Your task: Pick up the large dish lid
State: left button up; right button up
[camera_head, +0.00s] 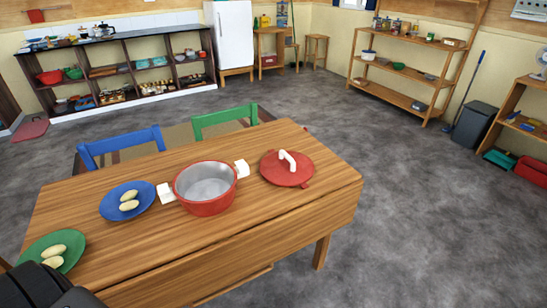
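The large dish lid (286,168) is red and round with a white arched handle (288,160). It lies flat on the wooden table, handle up, to the right of the red pot (207,205). The pot is open, with a grey inside and white side handles. A dark part of my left gripper or arm (45,288) shows at the bottom left corner, far from the lid and near the green plate. Its fingertips cannot be made out. My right gripper is not in view.
On the wooden table (270,219), a blue plate (108,207) and a green plate (73,241) each hold pale oval food. A blue chair (122,144) and a green chair (224,119) stand behind it. Tabletop right of the lid is clear. Shelves line the walls.

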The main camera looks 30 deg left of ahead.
aim_at(282, 168)
jog(key=u, duration=0.6)
jog(key=i, duration=0.65)
jog(key=u, duration=0.8)
